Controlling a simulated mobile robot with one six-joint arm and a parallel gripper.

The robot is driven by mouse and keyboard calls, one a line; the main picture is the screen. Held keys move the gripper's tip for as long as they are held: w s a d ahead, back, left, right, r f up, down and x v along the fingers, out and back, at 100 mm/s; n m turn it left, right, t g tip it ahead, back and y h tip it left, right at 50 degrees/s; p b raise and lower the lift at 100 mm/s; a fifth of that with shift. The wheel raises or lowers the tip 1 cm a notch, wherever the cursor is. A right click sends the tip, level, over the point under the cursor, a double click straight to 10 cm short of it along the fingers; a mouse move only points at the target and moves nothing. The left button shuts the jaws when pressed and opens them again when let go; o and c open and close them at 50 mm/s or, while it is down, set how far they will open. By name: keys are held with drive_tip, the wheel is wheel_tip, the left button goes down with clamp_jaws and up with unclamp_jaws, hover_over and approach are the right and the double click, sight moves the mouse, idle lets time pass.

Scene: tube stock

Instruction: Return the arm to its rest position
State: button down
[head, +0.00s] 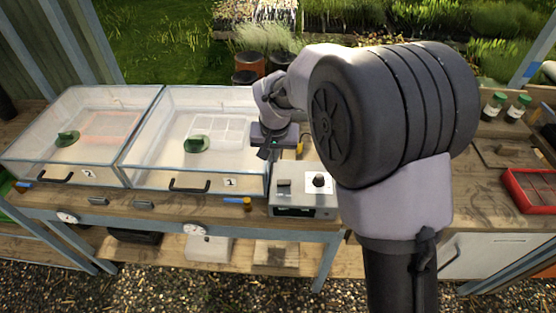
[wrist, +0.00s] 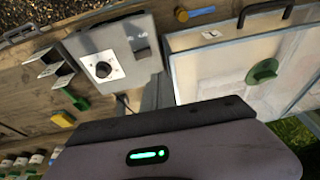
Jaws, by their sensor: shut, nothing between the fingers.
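My gripper (head: 265,153) is beside the right end of the clear bin marked 1 (head: 190,178), behind and left of the grey control box (head: 303,205). Its fingers are shut and empty. My arm's large dark joint fills the middle right of the head view and hides part of the bench behind it. In the wrist view my gripper's body, with a green light, fills the bottom, and its finger (wrist: 155,95) points toward the bench between the control box (wrist: 112,52) and a clear bin with a green handle (wrist: 263,72).
A second clear bin marked 2 (head: 60,162) stands at the left. A red tray (head: 530,205) and green-capped jars (head: 516,108) are at the right. Dark pots (head: 248,62) and planted trays stand behind the bench.

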drive_tip(key=shift+s+a+r, duration=0.2)
drive_tip(key=shift+r, duration=0.35)
drive_tip(key=shift+s+a+r, duration=0.15)
drive_tip(key=shift+a+r, duration=0.05)
drive_tip(key=shift+r, duration=0.35)
drive_tip(key=s+d+r+m+b, duration=0.1)
drive_tip(key=s+d+r+b, duration=0.3)
drive_tip(key=s+d+r, duration=0.3)
drive_tip(key=s+d+f+m+t+b, duration=0.1)
drive_tip(key=s+d+b, duration=0.1)
drive_tip(key=s, duration=0.8)
drive_tip(key=s+d+f+m+t+y+b, duration=0.1)
drive_tip(key=s+d, duration=0.3)
drive_tip(key=s, duration=0.7)
drive_tip(key=shift+s+d+f+m+b, duration=0.25)
drive_tip(key=shift+f+m+b, duration=0.15)
drive_tip(key=shift+m+b, duration=0.15)
